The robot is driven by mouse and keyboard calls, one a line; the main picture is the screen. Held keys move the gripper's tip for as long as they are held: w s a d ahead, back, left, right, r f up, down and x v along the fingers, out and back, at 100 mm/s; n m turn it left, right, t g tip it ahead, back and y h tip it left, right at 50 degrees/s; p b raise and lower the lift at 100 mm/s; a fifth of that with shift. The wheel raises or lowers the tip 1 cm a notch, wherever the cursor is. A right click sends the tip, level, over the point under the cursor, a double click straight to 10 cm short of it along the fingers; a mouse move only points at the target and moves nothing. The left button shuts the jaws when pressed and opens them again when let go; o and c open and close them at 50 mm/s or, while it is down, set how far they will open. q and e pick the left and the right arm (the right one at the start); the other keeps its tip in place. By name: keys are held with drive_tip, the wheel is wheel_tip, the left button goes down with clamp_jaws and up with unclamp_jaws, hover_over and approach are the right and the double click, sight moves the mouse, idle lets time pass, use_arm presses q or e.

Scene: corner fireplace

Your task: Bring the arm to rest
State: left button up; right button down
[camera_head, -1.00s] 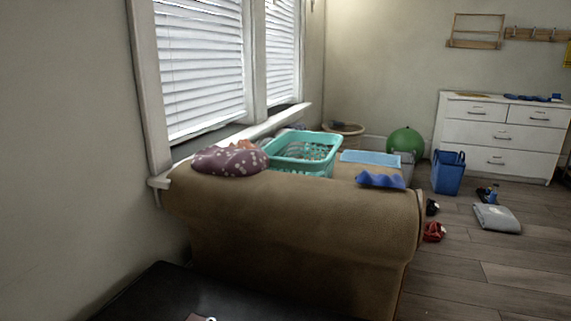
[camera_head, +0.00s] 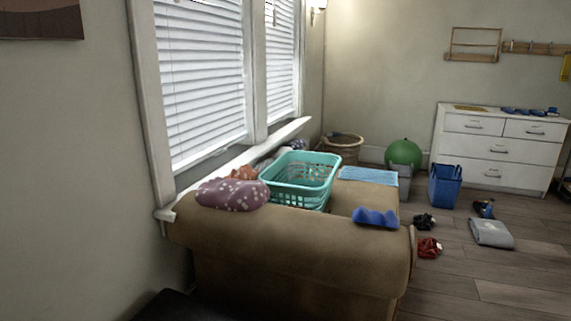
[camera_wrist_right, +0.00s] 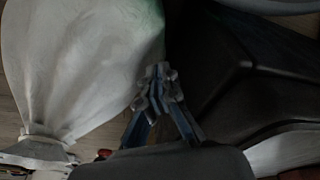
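My right gripper (camera_wrist_right: 158,88) shows in the right wrist view. Its two fingers meet at the tips, and I see nothing held between them. A pale, rounded surface lies to the left of the fingers and a dark, boxy surface to the right; I cannot tell whether the fingers touch either. Neither arm shows in the head view. My left gripper is not in view.
A brown sofa (camera_head: 290,255) stands ahead, holding a turquoise basket (camera_head: 300,200), a purple spotted cushion (camera_head: 232,194) and a blue cloth (camera_head: 376,218). Several items lie on the floor at right, including a grey folded cloth (camera_head: 491,233). A white dresser (camera_head: 497,150) stands behind.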

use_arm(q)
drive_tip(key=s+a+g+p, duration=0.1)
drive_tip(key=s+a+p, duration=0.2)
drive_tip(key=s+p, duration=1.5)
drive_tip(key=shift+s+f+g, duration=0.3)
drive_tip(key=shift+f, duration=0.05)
use_arm(e)
drive_tip(key=s+d+g, duration=0.1)
drive_tip(key=s+d, duration=0.2)
drive_tip(key=s, duration=1.5)
drive_tip(key=shift+s+d+f+g, duration=0.15)
drive_tip(key=shift+s+f+g, duration=0.15)
drive_tip(key=shift+f, duration=0.05)
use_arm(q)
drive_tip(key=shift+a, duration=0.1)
